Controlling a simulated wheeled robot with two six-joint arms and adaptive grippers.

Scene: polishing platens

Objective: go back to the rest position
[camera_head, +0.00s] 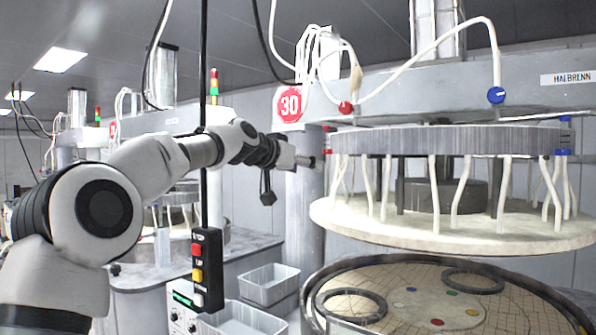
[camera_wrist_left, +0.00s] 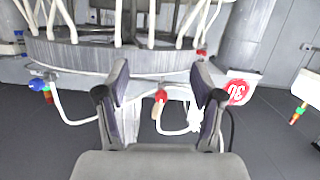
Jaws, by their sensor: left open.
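My left arm comes in from the left in the head view. Its gripper (camera_head: 307,161) is raised at mid-height, pointing right, just left of the upper platen's rim. In the left wrist view the left gripper (camera_wrist_left: 160,85) has its two dark fingers spread apart with nothing between them. That view appears upside down. Behind the fingers it shows the machine's grey ring (camera_wrist_left: 80,55), a red knob (camera_wrist_left: 160,96) and white hoses. My right gripper is in neither view.
The pale upper platen (camera_head: 420,238) hangs above the round lower platen (camera_head: 395,307), which carries dark rings (camera_head: 473,282). A hanging control box (camera_head: 207,270) with coloured buttons is below my arm. Grey bins (camera_head: 268,285) stand behind it. A red "30" sign (camera_head: 290,104) marks the machine.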

